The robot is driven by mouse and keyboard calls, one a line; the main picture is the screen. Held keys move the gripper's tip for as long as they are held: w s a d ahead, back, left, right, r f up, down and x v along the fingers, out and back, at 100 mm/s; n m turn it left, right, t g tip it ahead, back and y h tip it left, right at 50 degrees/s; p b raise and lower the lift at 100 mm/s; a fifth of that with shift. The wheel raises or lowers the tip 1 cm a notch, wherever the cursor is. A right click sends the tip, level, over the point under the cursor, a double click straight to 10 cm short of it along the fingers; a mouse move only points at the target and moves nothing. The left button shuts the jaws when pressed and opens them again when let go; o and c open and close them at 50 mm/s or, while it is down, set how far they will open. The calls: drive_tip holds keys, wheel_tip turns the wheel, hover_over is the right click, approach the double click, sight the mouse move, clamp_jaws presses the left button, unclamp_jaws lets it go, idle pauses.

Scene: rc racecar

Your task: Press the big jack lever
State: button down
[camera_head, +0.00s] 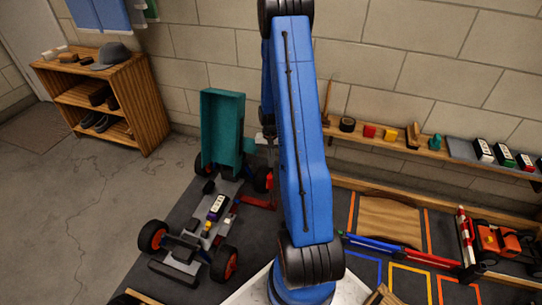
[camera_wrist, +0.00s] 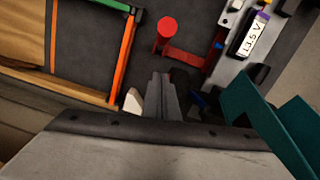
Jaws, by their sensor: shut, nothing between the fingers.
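The big jack is red. In the wrist view its lever ends in a round red knob (camera_wrist: 167,27), and its red base bar (camera_wrist: 188,56) runs right toward the car. In the head view the red jack (camera_head: 258,203) lies beside the car, partly hidden behind my blue arm. My gripper (camera_wrist: 160,80) is shut and empty in the wrist view, its tips a little below the knob in the picture and apart from it. In the head view my arm mostly hides the gripper. The car (camera_head: 185,243) has its teal body shell (camera_head: 222,128) tilted up.
A battery (camera_wrist: 254,35) sits in the car chassis. A wall shelf (camera_head: 390,145) with small items is at the right, a wooden shelf (camera_head: 130,100) at the left.

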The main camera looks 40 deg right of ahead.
drive_tip(key=shift+s+a+f, duration=1.4)
drive_tip(key=shift+a+f, duration=0.15)
drive_tip(key=shift+f, duration=0.15)
drive_tip(key=shift+a, duration=0.15)
